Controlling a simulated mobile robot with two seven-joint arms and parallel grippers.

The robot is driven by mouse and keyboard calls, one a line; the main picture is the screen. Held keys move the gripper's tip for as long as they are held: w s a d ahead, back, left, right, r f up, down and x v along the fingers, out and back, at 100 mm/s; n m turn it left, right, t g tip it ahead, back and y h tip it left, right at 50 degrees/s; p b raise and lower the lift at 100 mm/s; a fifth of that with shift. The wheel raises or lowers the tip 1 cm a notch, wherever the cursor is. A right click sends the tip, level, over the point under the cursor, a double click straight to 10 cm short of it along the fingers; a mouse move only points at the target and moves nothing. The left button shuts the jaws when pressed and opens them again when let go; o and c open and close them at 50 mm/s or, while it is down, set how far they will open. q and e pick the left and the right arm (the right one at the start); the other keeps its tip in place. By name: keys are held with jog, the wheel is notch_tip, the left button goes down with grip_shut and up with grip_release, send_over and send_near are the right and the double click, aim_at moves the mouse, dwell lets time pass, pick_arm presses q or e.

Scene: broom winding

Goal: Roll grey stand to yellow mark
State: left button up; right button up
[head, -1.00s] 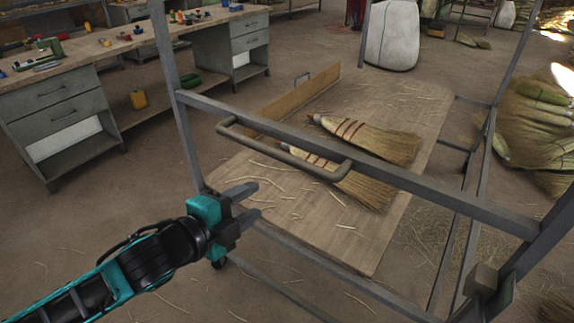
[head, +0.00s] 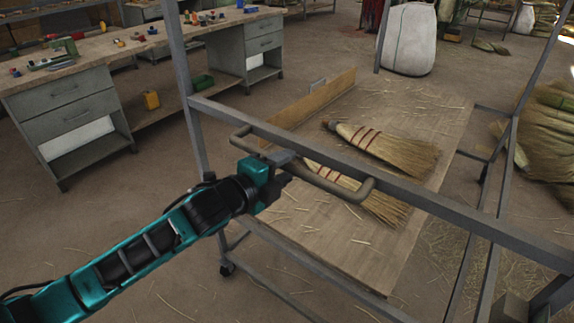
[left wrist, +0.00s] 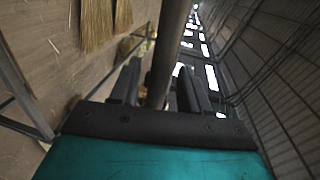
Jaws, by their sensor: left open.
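The grey stand (head: 440,206) is a metal frame with upright posts, a wooden shelf and a castor (head: 226,269) at its near left foot. Its bent bar handle (head: 335,186) juts out from the top rail towards me. My left gripper (head: 286,170) is at the left half of this handle, with its fingers open. In the left wrist view the handle (left wrist: 168,50) runs between the two fingers (left wrist: 158,70), which are not closed on it. My right gripper does not show. I see no yellow mark on the floor in these views.
Two straw brooms (head: 385,152) lie on the wooden shelf (head: 340,240). A workbench (head: 75,95) with drawers stands at the left and back. A white sack (head: 408,40) stands behind the stand, and broom straw (head: 545,140) is piled at the right. Floor at the front left is bare.

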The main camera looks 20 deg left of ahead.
pick_arm(q)
jog(key=shift+x, duration=0.8)
jog(key=shift+c, duration=0.2)
grip_shut()
